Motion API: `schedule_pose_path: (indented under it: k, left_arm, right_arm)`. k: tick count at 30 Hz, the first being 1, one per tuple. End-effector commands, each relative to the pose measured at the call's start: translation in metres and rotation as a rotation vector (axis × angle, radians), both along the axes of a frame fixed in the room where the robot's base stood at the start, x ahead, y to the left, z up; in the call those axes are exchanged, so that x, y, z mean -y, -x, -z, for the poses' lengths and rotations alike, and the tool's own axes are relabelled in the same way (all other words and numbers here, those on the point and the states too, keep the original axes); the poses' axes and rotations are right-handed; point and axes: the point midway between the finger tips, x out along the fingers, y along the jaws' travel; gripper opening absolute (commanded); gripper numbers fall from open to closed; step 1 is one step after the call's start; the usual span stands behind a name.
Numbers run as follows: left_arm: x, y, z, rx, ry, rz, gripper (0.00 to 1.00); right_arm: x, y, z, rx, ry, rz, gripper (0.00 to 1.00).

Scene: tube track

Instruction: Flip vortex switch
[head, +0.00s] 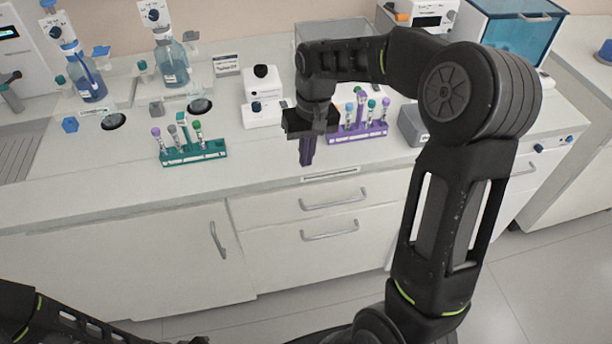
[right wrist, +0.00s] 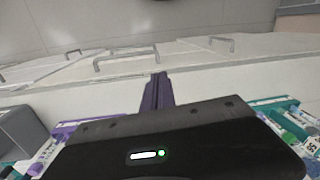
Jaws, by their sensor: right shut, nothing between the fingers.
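The vortex mixer (head: 262,102) is a small white device with a black cup on top, standing on the bench in the head view. A small dark knob (head: 256,107) shows on its front; its switch position is too small to tell. My right gripper (head: 307,160) is shut and empty, pointing down over the bench's front part, to the right of and nearer than the mixer. In the right wrist view its closed fingers (right wrist: 157,92) are pressed together, and the mixer does not show there. My left arm shows at the lower left of the head view, but its gripper does not.
A teal tube rack (head: 194,154) stands left of the mixer, and a purple tube rack (head: 362,134) stands close to the right of my right gripper. A grey box (head: 412,125) is farther right. Bottles (head: 172,65) stand at the back left. The bench front is clear.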

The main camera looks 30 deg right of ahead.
Motion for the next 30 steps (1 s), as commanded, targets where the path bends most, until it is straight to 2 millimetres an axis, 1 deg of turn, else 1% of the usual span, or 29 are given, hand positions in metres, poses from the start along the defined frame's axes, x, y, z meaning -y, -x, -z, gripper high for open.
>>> schedule_pose_path:
  k: [1,3,9,13,28,30]
  left_arm:
    - [0.0,0.0,0.0,0.0,0.0,0.0,0.36]
    - [0.0,0.0,0.0,0.0,0.0,0.0,0.36]
    - [0.0,0.0,0.0,0.0,0.0,0.0,0.36]
    - [0.0,0.0,0.0,0.0,0.0,0.0,0.36]
    - [0.0,0.001,0.001,-0.002,-0.002,-0.001,0.36]
    - [-0.001,0.002,0.002,-0.005,-0.003,-0.001,0.36]
  right_arm:
    - [-0.005,0.0,0.008,-0.002,-0.007,-0.006,0.0]
    - [-0.01,-0.001,0.016,0.001,-0.013,-0.013,0.0]
    - [-0.019,-0.002,0.031,0.007,-0.024,-0.022,0.0]
    - [-0.02,-0.002,0.033,0.006,-0.027,-0.024,0.0]
    - [-0.02,-0.002,0.033,0.007,-0.027,-0.023,0.0]
    - [-0.023,-0.002,0.038,0.005,-0.031,-0.027,0.0]
